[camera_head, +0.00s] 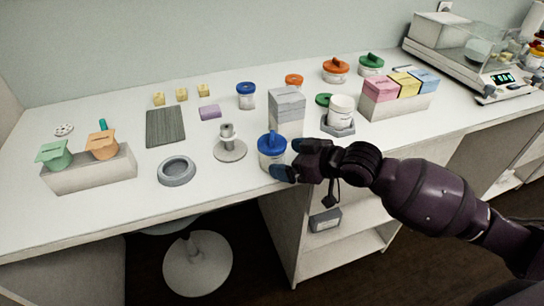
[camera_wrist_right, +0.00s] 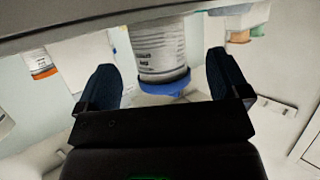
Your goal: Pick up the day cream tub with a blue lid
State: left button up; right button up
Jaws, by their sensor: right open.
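A white tub with a blue lid (camera_head: 271,152) stands upright at the front edge of the counter. In the right wrist view the same tub (camera_wrist_right: 158,48) appears upside down between the two finger pads, with clear gaps on both sides. Its label text is too small to read. My right gripper (camera_head: 287,160) is open at the tub's right side, with its fingers around the tub and not closed on it. A second, smaller blue-lidded tub (camera_head: 246,95) stands further back. My left gripper is out of view.
A grey box stack (camera_head: 287,112) stands just behind the near tub. A white jar (camera_head: 341,110) on a grey stand is to its right, and a round pedestal (camera_head: 230,148) to its left. A grey ring dish (camera_head: 177,171) lies further left. A scale (camera_head: 500,82) is at far right.

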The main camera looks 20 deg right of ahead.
aim_at(283, 157)
jog(key=x, duration=0.2)
jog(key=shift+w+a+f, duration=0.15)
jog(key=shift+w+f, duration=0.15)
jog(key=shift+w+a+f, duration=0.15)
jog(key=shift+w+a, duration=0.2)
jog(key=shift+w, duration=0.05)
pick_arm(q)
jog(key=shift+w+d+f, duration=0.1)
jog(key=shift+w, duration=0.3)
pick_arm(e)
jog(key=shift+c, duration=0.2)
jog(key=c, duration=1.2)
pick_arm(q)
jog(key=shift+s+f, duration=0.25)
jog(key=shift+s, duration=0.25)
pick_arm(e)
jog(key=shift+o, duration=0.2)
